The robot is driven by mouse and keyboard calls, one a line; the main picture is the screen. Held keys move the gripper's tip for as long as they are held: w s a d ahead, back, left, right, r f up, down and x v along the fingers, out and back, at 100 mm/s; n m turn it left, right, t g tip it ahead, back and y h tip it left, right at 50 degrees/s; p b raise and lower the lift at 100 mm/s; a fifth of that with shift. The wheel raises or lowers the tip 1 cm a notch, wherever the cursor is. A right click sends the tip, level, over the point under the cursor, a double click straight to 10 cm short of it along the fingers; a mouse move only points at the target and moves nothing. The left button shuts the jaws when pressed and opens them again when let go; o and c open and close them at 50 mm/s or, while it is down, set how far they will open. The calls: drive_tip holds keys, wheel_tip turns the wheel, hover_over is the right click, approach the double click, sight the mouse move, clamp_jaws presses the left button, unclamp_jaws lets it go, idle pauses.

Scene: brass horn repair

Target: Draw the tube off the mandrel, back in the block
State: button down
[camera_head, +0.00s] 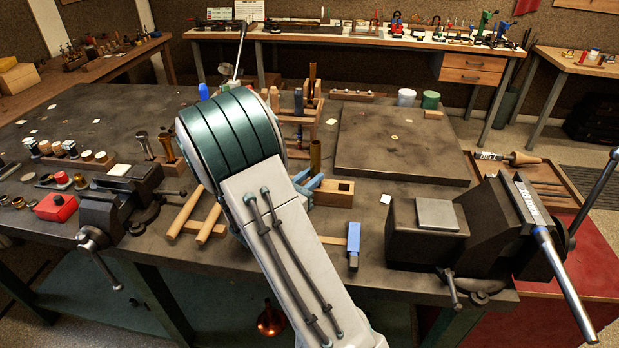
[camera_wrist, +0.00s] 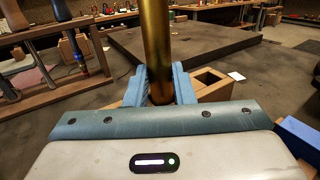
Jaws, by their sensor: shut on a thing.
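A brass tube (camera_head: 315,157) stands upright beside my arm. In the wrist view the tube (camera_wrist: 155,45) rises between the blue fingers of my gripper (camera_wrist: 160,88), which is shut on it. In the head view my gripper (camera_head: 312,187) is partly hidden by my arm. A wooden block (camera_head: 335,192) is right at the fingers; the wrist view shows the block (camera_wrist: 213,86) with an open square hole to the right of the tube. The tube's lower end is hidden, so I cannot tell whether it sits in the block. I cannot clearly identify the mandrel.
A large vise (camera_head: 480,235) with long steel rods stands at the right, a smaller vise (camera_head: 120,200) at the left. A dark flat plate (camera_head: 400,145) lies behind the block. A wooden rack (camera_head: 300,115) stands behind my arm.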

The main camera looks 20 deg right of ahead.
drive_tip(key=shift+f+b, duration=0.45)
drive_tip(key=shift+f, duration=0.25)
drive_tip(key=c, duration=1.2)
unclamp_jaws()
drive_tip(key=shift+o, duration=0.2)
drive_tip(key=b+v, duration=0.1)
drive_tip(key=v, duration=1.2)
drive_tip(key=shift+s+a+r, duration=0.1)
drive_tip(key=shift+s+a, duration=0.1)
drive_tip(key=shift+a, duration=0.15)
